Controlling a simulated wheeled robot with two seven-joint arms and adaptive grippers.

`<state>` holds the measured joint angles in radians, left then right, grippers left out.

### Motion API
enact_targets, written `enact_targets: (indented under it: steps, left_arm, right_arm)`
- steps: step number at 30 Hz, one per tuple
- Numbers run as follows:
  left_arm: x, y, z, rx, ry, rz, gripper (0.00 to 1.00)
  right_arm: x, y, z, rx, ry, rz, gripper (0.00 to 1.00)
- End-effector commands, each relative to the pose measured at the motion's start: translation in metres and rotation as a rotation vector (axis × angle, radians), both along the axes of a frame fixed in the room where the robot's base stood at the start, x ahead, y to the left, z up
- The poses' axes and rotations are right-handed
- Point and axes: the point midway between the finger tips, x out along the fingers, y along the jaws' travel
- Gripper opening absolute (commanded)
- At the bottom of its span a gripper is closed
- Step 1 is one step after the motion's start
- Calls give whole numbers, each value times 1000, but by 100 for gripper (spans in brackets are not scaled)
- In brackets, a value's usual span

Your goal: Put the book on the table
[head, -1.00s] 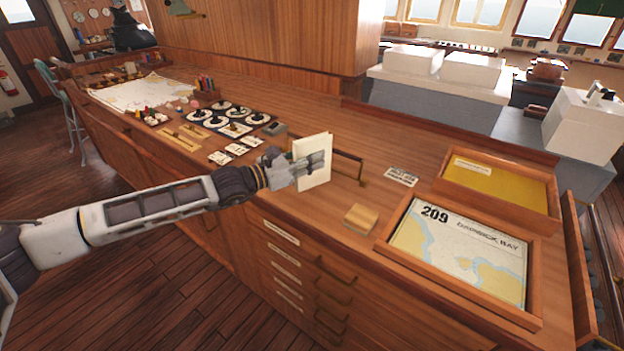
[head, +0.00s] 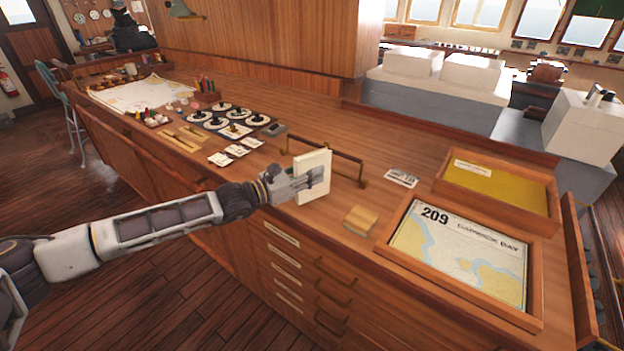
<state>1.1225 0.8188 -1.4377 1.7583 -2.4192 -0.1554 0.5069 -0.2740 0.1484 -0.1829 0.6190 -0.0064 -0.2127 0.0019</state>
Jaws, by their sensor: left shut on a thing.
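A cream-coloured book (head: 316,162) stands upright in my left gripper (head: 308,179), over the front edge area of the long wooden table (head: 300,226). The gripper is shut on the book, its fingers across the cover. The book's lower edge is close to the tabletop; I cannot tell whether it touches. A low rail (head: 345,160) stands just behind the book and is partly hidden by it. My right gripper is not in view.
A small wooden block (head: 360,220) lies right of the book. A framed chart marked 209 (head: 455,262) and a yellow tray (head: 500,185) are farther right. Dials (head: 232,130) and small cards (head: 236,151) lie to the left. Bare tabletop shows behind the rail.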

Motion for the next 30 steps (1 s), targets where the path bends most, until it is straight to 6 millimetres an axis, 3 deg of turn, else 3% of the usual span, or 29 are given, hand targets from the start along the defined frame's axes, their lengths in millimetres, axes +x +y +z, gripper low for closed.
enact_targets:
  steps: [6, 22, 23, 24, 27, 30]
  left_arm:
    - [0, -1, -17, -1, 0, 0, 0]
    - [0, 0, -22, -1, -1, -1, 0]
    - [0, 0, -22, 0, 0, -1, 21]
    - [0, 0, -22, 0, 0, -1, 26]
    - [0, 0, -22, 0, 0, 0, 39]
    - [0, 0, -22, 0, 0, 0, 41]
  right_arm:
    - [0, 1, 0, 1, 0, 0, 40]
    - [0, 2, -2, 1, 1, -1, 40]
    - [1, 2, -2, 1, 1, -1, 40]
    - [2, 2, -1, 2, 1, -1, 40]
    - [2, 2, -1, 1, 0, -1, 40]
    - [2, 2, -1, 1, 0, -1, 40]
